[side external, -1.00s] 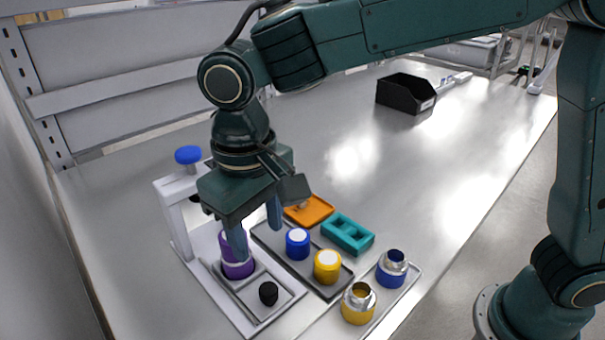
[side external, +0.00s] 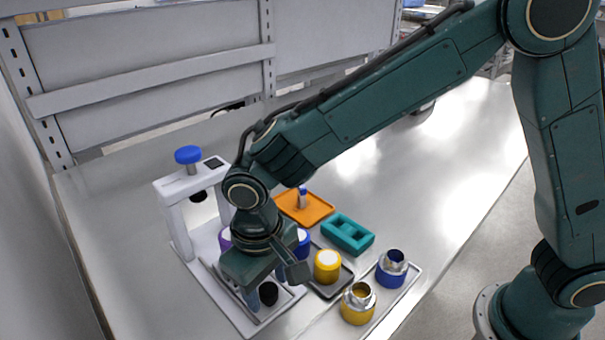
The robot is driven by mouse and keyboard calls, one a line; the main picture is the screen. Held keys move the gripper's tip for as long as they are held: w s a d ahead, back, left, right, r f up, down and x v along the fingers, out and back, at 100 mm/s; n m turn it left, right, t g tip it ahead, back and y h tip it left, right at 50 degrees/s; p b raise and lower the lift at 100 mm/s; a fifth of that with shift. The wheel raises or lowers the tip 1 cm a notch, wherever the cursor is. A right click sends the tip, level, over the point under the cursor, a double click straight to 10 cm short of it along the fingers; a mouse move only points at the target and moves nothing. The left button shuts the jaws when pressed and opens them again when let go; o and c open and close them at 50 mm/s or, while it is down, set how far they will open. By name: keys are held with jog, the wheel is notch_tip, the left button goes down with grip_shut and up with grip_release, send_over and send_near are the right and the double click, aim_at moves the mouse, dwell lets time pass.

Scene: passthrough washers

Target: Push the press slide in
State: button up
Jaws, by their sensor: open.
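The white press (side external: 174,222) stands at the left, with a blue knob (side external: 188,155) on top. Its slide (side external: 238,297) is a flat tray extending out at the front of the press. A black knob (side external: 268,294) stands on the slide's front part. A purple cylinder (side external: 225,239) sits on the slide and is mostly hidden behind my gripper. My gripper (side external: 267,287) points down, open, low over the slide's front. Its fingers are close around or beside the black knob; contact cannot be told.
A dark tray (side external: 341,284) beside the slide holds a blue cylinder (side external: 304,243) and a yellow one (side external: 327,266). An orange tray (side external: 318,211) and teal block (side external: 347,234) lie behind.

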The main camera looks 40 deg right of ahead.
jog(key=shift+f, duration=0.3)
jog(key=shift+c, duration=0.4)
grip_shut()
jog(key=shift+w+r, duration=0.1)
jog(key=shift+w, duration=5.7)
jog(key=shift+o, duration=0.4)
grip_release()
